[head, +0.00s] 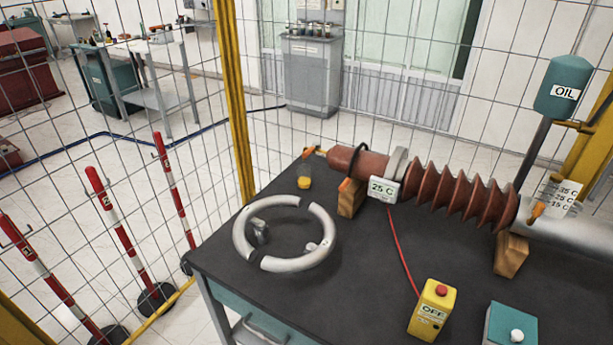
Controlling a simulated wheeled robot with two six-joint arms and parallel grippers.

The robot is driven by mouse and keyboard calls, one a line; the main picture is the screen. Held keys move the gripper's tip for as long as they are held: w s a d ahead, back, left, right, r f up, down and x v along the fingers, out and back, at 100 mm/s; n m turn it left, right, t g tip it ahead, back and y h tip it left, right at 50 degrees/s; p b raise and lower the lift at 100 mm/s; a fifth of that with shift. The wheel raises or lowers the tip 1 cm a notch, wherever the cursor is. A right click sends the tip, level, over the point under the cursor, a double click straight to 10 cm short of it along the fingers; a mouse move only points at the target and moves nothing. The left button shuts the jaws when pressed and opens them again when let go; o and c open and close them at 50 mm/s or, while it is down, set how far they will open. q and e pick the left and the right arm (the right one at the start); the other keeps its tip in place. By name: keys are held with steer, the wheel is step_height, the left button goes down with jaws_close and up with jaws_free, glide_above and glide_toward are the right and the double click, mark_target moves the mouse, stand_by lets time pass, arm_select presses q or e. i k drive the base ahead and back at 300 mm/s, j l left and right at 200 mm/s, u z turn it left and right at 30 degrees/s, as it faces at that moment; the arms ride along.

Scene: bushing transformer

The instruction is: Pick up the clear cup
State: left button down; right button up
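A small clear cup (304,177) with yellow-orange content in its lower part stands at the back left of the dark table (345,270). It is just left of the brown ribbed bushing's (455,195) left end, near a small orange-tipped fitting (313,151). Neither of my grippers shows in the head view.
A grey ring (240,240) lies in front of the cup. Wooden blocks (350,200) support the bushing. A yellow OFF box (432,310), a red cable and a teal box (510,325) are at the front right. A wire fence (235,100) runs behind the table.

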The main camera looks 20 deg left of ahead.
mark_target(304, 171)
steer(key=i+j, duration=0.15)
steer(key=j, duration=0.25)
steer(key=i+j, duration=0.1)
steer(key=j, duration=0.3)
steer(key=i+j, duration=0.15)
steer(key=j, duration=0.2)
steer(key=i+j, duration=0.1)
steer(key=j, duration=0.3)
steer(key=i+j+z, duration=0.1)
steer(key=j+z, duration=0.7)
steer(key=z, duration=0.15)
steer(key=i, duration=0.05)
